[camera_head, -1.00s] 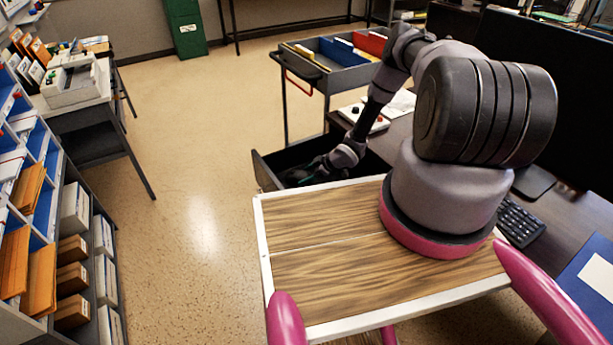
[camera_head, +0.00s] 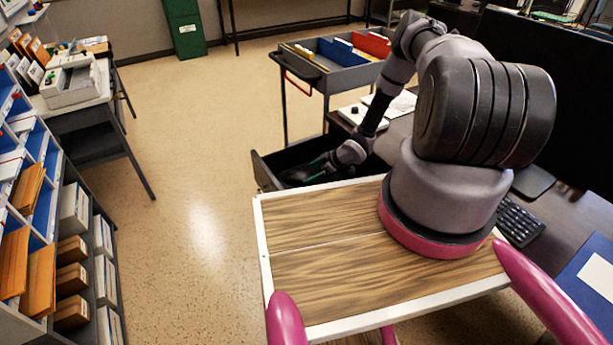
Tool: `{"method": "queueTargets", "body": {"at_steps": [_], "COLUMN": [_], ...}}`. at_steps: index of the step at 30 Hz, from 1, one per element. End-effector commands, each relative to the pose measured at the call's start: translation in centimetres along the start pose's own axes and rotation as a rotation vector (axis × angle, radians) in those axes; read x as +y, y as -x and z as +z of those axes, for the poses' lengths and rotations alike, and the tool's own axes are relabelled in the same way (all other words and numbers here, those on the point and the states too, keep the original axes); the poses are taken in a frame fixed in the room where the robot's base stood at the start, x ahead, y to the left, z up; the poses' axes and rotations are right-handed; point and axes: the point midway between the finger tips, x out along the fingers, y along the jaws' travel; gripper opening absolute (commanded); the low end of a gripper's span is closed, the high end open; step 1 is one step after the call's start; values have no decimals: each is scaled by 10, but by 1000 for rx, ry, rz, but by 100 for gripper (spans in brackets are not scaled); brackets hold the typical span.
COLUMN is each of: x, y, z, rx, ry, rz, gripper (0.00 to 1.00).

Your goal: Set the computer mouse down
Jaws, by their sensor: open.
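My gripper (camera_head: 306,174) is at the end of my arm, low over or inside an open dark drawer (camera_head: 265,172) beside the desk. Its fingers look open, but they are small and dark against the drawer's interior. I cannot make out the computer mouse; it may be hidden in the dark drawer or by the gripper. A small green patch shows near the fingers.
A cart with blue and red bins (camera_head: 345,75) stands behind the drawer. The desk (camera_head: 570,225) at right holds a keyboard (camera_head: 520,222) and a blue folder (camera_head: 590,270). Mail shelves (camera_head: 45,215) stand at left. The floor (camera_head: 200,170) between is clear.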

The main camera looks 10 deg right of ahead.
Motion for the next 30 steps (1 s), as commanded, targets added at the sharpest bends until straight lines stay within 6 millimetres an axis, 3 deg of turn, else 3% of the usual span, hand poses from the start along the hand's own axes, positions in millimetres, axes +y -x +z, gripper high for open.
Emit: {"method": "queueTargets", "body": {"at_steps": [3, 10, 15, 23, 26, 30], "x": [1, 1, 0, 2, 16, 55], "y": [29, 69, 82, 85, 95, 129], "z": [0, 0, 0, -1, -7, -27], "rx": [0, 0, 1, -3, -31, -126], "ry": [-1, 0, 1, 1, -1, -23], "rz": [2, 0, -1, 1, 16, 68], "gripper": [100, 100, 100, 100, 100, 100]}}
